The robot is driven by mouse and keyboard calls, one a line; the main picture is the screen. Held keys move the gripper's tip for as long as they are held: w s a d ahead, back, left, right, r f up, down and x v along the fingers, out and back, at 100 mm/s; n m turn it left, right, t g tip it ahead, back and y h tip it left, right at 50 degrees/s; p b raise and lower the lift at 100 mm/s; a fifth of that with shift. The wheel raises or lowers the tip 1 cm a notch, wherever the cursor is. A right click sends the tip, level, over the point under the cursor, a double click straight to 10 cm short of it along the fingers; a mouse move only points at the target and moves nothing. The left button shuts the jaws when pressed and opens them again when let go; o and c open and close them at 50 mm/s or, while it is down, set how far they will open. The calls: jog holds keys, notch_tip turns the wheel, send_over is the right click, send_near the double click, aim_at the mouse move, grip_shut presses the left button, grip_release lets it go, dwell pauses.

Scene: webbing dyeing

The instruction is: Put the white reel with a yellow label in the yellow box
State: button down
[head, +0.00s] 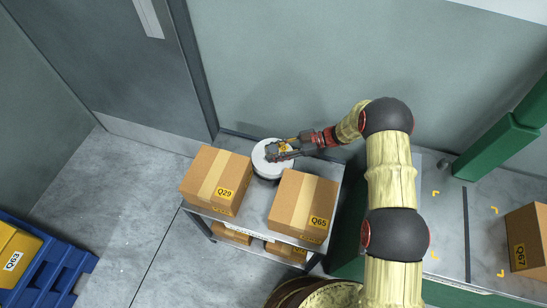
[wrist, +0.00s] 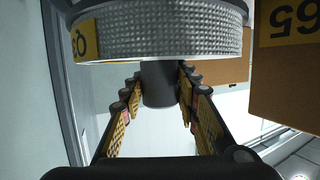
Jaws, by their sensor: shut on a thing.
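The white reel (head: 265,168) is at the back of the small shelf unit, behind and between two cardboard boxes. In the wrist view the reel (wrist: 160,36) shows a ribbed pale side, a yellow label (wrist: 85,40) at its left and a dark round stem (wrist: 158,84). My gripper (head: 276,151) is over the reel in the head view. In the wrist view my gripper (wrist: 158,82) has its fingers on both sides of the stem, shut on it. I cannot tell whether the reel touches the shelf. A yellow box (head: 14,254) marked Q63 is at the lower left, cut by the frame edge.
Cardboard boxes Q29 (head: 215,180) and Q65 (head: 302,205) stand close in front of the reel. More boxes sit on the lower shelf. The wall is close behind. A blue pallet (head: 62,262) lies around the yellow box. Grey floor (head: 130,200) between is clear.

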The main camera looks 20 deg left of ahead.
jog(key=shift+f+b, duration=0.6)
jog(key=shift+f, duration=1.1)
jog(key=shift+f, duration=0.1)
jog(key=c, duration=1.8)
grip_release()
jog(key=shift+f, duration=0.15)
jog(key=o, duration=0.4)
jog(key=shift+o, duration=0.3)
